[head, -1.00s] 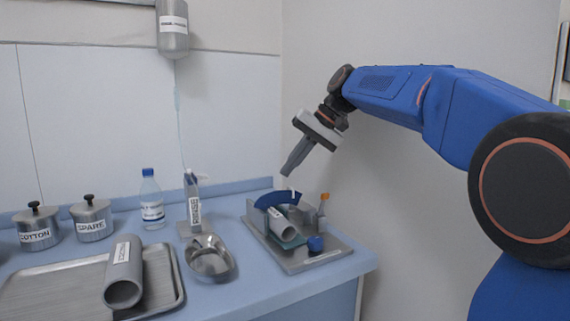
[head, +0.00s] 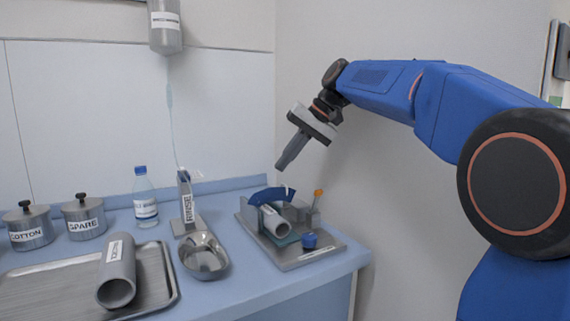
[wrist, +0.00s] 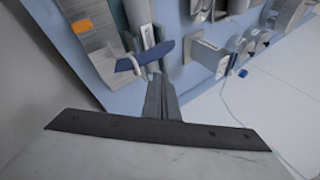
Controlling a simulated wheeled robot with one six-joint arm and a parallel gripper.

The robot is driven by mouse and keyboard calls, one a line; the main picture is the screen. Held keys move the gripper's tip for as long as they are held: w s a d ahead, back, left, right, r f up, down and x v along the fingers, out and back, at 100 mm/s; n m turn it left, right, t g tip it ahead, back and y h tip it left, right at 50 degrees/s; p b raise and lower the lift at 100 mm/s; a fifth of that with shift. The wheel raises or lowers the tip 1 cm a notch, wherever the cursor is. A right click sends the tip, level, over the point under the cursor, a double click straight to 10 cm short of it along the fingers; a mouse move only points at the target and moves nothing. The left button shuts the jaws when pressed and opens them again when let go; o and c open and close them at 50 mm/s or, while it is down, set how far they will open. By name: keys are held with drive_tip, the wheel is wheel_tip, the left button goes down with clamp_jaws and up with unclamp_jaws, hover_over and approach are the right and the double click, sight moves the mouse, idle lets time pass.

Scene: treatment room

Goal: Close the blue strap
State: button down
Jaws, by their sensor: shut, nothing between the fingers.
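The blue strap (head: 271,195) is a curved band standing up at the back of a grey fixture (head: 300,258) on the counter. It stands above a pale tube (head: 275,222) lying in the fixture, and I cannot see it fastened down. In the wrist view the strap (wrist: 158,52) crosses just beyond my fingertips, with a white piece at its left end. My gripper (head: 281,166) is shut and empty, pointing down above the strap and apart from it in the head view. In the wrist view the fingers (wrist: 157,76) hide part of what lies behind.
A blue knob (head: 309,241) and an orange-topped peg (head: 318,194) are on the fixture. To its left are a metal bowl (head: 204,257), a RINSE stand (head: 188,208), a bottle (head: 145,200), two lidded pots and a tray (head: 160,285). A wall rises behind my gripper.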

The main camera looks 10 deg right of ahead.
wheel_tip(320, 180, up, 10)
drive_tip(key=s+d+f+h, duration=0.2)
drive_tip(key=s+d+f, duration=0.1)
drive_tip(key=s+f, duration=0.8)
drive_tip(key=s+d+f+t+h, duration=0.1)
drive_tip(key=s+d+f, duration=0.3)
drive_tip(key=s+f, duration=0.8)
drive_tip(key=s+d+f+n+t+h, duration=0.1)
drive_tip(key=s+d+f+h, duration=0.2)
drive_tip(key=s+f, duration=0.8)
wheel_tip(320, 180, down, 8)
drive_tip(key=shift+s+d+r+h, duration=0.2)
drive_tip(key=shift+s+d+h, duration=0.1)
drive_tip(key=shift+s+d, duration=0.15)
drive_tip(key=shift+r, duration=0.1)
